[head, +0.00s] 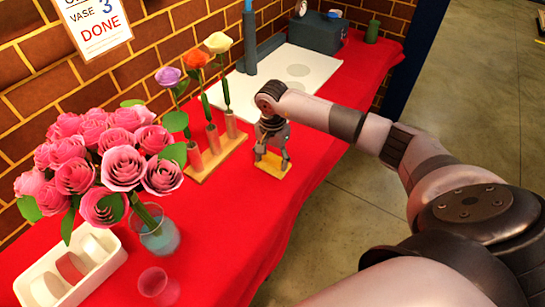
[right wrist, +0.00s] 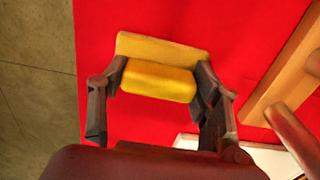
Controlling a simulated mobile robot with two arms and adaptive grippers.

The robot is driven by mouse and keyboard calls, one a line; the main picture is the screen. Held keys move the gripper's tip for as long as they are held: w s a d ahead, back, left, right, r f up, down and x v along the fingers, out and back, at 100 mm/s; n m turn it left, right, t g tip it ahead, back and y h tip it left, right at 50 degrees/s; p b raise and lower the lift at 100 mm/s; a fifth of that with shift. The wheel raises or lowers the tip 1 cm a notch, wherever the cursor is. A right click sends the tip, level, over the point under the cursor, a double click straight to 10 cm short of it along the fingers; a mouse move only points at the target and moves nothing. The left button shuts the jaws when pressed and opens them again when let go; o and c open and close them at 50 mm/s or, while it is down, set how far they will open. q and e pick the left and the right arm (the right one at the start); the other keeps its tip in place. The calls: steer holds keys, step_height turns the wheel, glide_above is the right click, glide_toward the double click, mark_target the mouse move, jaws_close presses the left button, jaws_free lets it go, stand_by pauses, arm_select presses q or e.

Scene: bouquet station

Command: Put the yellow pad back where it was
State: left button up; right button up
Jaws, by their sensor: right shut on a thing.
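The yellow pad (right wrist: 158,82) lies between the two fingers of my right gripper (right wrist: 160,100) in the right wrist view, and the gripper is shut on it. The fingers partly hide the pad there. I cannot tell whether the pad touches the patch. My left gripper is not in view.
The wooden rack (head: 222,160) holds purple, orange and cream flowers close on the left. Pink roses (head: 115,160) stand in a glass vase (head: 160,238). A small glass (head: 155,284) and white tray (head: 98,262) are in front. A white mat (head: 290,75) lies behind. The red cloth (head: 235,225) is clear in front.

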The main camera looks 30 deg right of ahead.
mark_target(272, 156)
steer(key=shift+f, duration=0.2)
steer(key=o, duration=1.1)
steer(key=shift+r, duration=0.1)
steer(key=shift+r, duration=0.15)
step_height(272, 156, up, 12)
steer(key=shift+r+b, duration=0.1)
steer(key=shift+b, duration=0.75)
